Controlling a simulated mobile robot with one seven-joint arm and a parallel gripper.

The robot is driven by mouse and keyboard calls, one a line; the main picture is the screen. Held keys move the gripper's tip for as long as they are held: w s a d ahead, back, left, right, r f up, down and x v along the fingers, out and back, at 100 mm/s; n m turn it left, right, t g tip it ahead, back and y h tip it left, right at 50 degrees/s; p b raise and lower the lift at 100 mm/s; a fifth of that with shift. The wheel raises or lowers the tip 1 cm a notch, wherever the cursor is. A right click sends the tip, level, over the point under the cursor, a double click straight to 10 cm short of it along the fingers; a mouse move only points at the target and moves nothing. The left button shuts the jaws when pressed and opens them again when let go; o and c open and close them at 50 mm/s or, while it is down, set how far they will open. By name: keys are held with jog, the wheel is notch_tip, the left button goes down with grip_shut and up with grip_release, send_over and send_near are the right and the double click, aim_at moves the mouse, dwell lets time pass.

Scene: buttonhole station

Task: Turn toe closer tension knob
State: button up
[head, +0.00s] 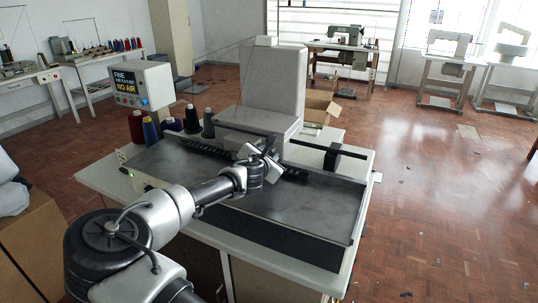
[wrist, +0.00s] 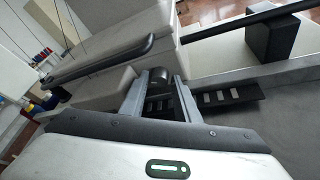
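In the wrist view, my gripper (wrist: 158,84) has its two pale fingers well apart. A dark, rounded, knob-like part (wrist: 158,74) shows at the far end of the gap between the fingertips. I cannot tell whether it is the toe closer tension knob, or whether the fingers touch it. In the head view, my gripper (head: 266,158) is low over the rear of the dark work plate (head: 285,208), in front of the grey machine head (head: 273,84). There the wrist and fingers hide whatever lies at the fingertips.
A dark bar ends in a black block (head: 345,158), right of my gripper; the block also shows in the wrist view (wrist: 275,38). Thread cones (head: 192,121) and a display box reading "NO AIR" (head: 142,84) stand on the left. The plate's front right is clear.

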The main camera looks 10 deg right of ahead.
jog(key=shift+s, duration=0.1)
jog(key=p+v, duration=0.2)
jog(key=v, duration=1.5)
jog(key=shift+s+r, duration=0.1)
